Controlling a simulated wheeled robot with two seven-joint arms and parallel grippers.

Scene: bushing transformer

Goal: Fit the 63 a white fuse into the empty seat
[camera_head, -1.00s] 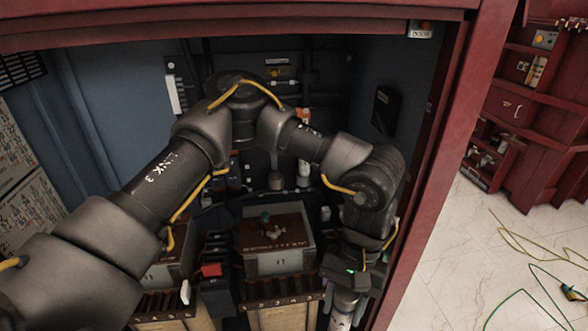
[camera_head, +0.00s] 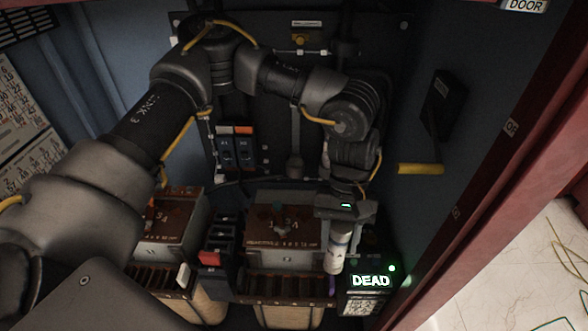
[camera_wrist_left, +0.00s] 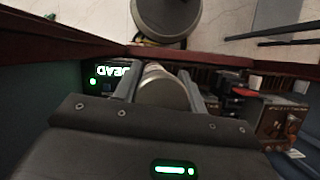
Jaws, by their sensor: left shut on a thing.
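My left gripper (camera_head: 341,226) is shut on a white cylindrical fuse (camera_head: 338,252), which hangs roughly upright below it, slightly tilted. In the head view it is in front of the right side of the cabinet, beside the right grey-and-brown box and just left of the lit DEAD display. In the left wrist view the round grey end of the fuse (camera_wrist_left: 164,94) sits between the two fingers. The rating on the fuse is too small to read. I cannot make out the empty seat; my arm covers part of the back panel. My right gripper is not in view.
A lit DEAD display box (camera_head: 371,281) stands close right of the fuse. Two brown-topped boxes (camera_head: 284,228) stand on the cabinet floor, with dark switch blocks (camera_head: 220,240) between them. A yellow handle (camera_head: 420,169) juts from the right wall. Blue modules (camera_head: 236,153) sit on the back panel.

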